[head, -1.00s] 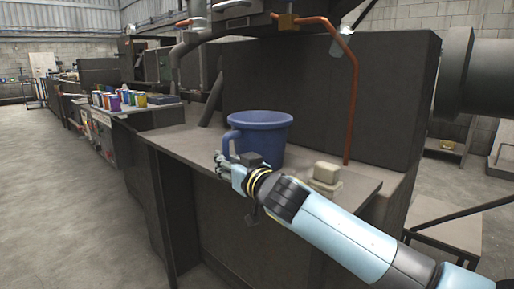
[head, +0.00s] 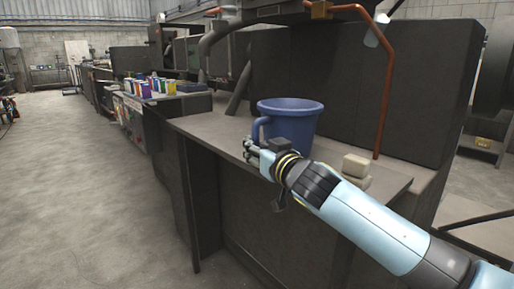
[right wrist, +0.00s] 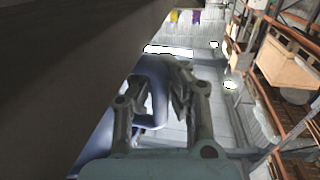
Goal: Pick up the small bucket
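The blue bucket (head: 292,122) stands upright on the bench in the head view, its handle on the left side. My right gripper (head: 254,150) is at that handle, on the near left side of the bucket. In the right wrist view the blue handle (right wrist: 158,92) passes between the fingers of the gripper (right wrist: 160,88). One finger is inside the loop and one outside, and the bar fills the gap, so it looks shut on the handle. The bucket's underside is partly hidden by my arm. My left gripper is not in view.
The grey bench (head: 222,132) has a pale block (head: 356,166) right of the bucket. An orange pipe (head: 382,90) and a dark panel (head: 345,75) stand behind. Several coloured cans (head: 150,88) are farther left. The floor (head: 90,190) at left is clear.

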